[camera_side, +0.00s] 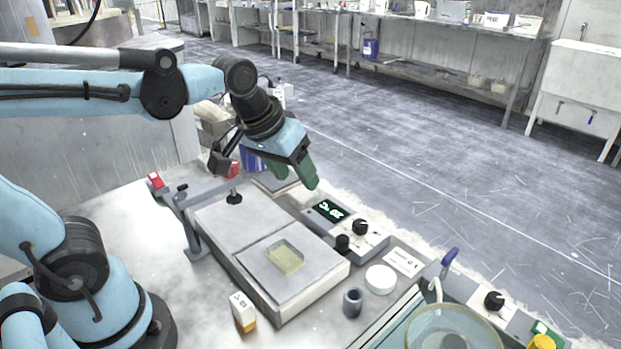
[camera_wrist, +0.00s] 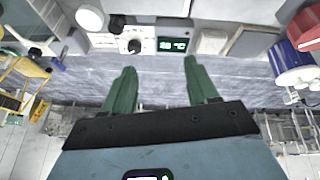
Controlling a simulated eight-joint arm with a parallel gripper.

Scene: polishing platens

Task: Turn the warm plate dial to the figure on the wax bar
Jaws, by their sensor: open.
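The control box (camera_side: 345,222) of the warm plate (camera_side: 240,225) has a lit green display (camera_side: 328,209) and a black dial (camera_side: 361,227). In the wrist view the dial (camera_wrist: 134,46) and display (camera_wrist: 172,45) are near the top; the figures are too small to read surely. A small white block with an orange end (camera_side: 242,312), perhaps the wax bar, stands at the front; its marking is unreadable. A clear dish with yellowish contents (camera_side: 284,257) sits on the plate. My gripper (camera_side: 311,178) is open and empty, above and behind the control box, apart from the dial.
A black post (camera_side: 342,243) stands beside the dial. A white disc (camera_side: 380,279) and a dark grey cup (camera_side: 352,302) are to the right. A second knob (camera_side: 494,300) is on another unit at the far right.

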